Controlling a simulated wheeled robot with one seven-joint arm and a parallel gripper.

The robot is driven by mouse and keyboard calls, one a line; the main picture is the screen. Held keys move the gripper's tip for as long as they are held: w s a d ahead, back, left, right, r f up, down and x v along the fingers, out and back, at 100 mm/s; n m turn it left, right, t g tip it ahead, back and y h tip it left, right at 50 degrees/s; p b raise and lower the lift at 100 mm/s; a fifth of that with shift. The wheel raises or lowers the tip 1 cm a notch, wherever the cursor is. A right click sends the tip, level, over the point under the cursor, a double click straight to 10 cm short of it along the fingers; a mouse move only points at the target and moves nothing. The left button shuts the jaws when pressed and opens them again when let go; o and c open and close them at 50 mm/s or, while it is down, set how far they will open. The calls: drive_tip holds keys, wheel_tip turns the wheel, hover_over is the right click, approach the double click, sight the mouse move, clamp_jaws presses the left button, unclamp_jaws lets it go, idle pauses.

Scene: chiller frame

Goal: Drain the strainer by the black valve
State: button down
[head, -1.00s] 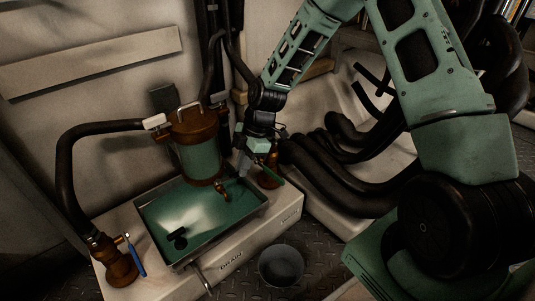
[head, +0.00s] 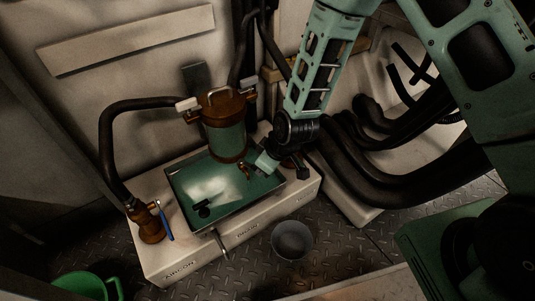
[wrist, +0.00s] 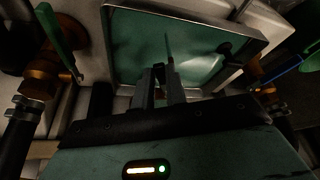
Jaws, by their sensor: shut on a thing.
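The strainer (head: 224,137) is a greenish clear cylinder with a brass cap and base, standing at the back of a shallow metal tray (head: 222,231). A small brass drain cock (head: 245,168) sticks out low on its front. My gripper (head: 262,166) is at this cock, over the tray's right part. In the wrist view my gripper (wrist: 160,82) is closed around a small black piece (wrist: 158,71), which looks like the black valve's handle. The arm and jaws hide most of the valve in the head view. The tray has a green, shiny bottom with a small dark object in it.
A blue-handled brass valve (head: 150,224) stands left of the tray. A green-handled valve (wrist: 60,45) shows in the wrist view. A grey bucket (head: 292,241) stands on the floor in front, a green bucket (head: 84,287) at lower left. Thick dark hoses (head: 375,165) lie to the right.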

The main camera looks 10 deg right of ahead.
drive_tip(key=a+m+p, duration=0.1)
drive_tip(key=m, duration=0.1)
drive_tip(key=s+a+m+h+p, duration=0.1)
drive_tip(key=m+p, duration=0.1)
drive_tip(key=s+a+m+t+h+p, duration=0.1)
drive_tip(key=m+p, duration=0.1)
drive_tip(key=shift+a, duration=0.3)
drive_tip(key=shift+s+a, duration=0.15)
drive_tip(key=c, duration=1.5)
unclamp_jaws()
drive_tip(key=shift+o, duration=0.3)
drive_tip(key=p+v, duration=0.7)
drive_tip(key=v, duration=1)
